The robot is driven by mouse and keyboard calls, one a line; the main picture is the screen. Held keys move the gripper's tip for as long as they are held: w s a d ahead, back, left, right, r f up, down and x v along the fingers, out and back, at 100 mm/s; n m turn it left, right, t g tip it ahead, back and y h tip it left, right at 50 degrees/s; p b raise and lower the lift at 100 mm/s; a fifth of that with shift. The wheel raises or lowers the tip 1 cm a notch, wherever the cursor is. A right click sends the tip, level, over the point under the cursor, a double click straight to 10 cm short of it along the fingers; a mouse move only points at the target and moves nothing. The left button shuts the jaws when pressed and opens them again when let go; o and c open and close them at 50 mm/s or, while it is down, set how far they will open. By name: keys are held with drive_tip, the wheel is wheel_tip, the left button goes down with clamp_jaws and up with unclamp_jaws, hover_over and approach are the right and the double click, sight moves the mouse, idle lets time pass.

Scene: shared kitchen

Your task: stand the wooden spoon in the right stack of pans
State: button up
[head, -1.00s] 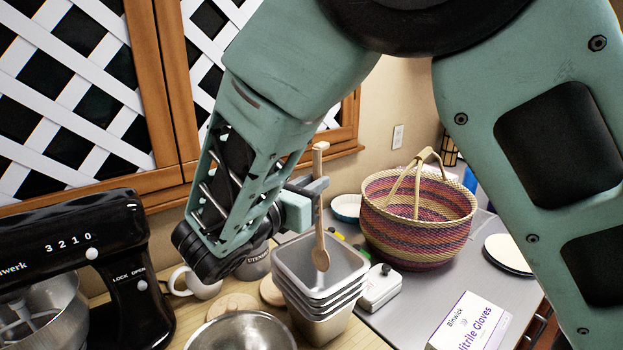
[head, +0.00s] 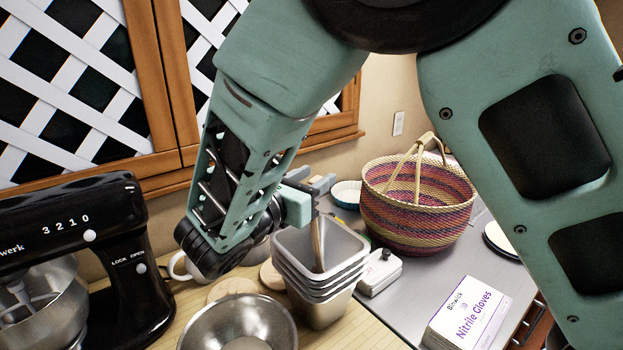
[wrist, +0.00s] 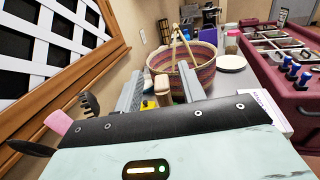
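The wooden spoon (head: 317,245) stands bowl-down inside the top pan of the stack of metal pans (head: 325,303), tilted slightly. Its bowl is hidden behind the pan's near wall. My gripper (head: 312,184) is just above the pans, at the upper end of the handle. In the wrist view, the handle's end (wrist: 162,88) shows between my two fingers, with gaps on both sides, so my gripper is open around it. Only one stack of pans is visible.
A metal bowl (head: 238,325) stands in front of the stack, with a black mixer (head: 95,240) at left. A white device (head: 380,273) sits close right of the pans. A woven basket (head: 417,215) and a glove box (head: 467,317) are farther right.

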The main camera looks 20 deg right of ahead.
drive_tip(key=b+v, duration=0.5)
drive_tip(key=v, duration=1.2)
drive_tip(key=shift+a, duration=0.25)
drive_tip(key=shift+s, duration=0.15)
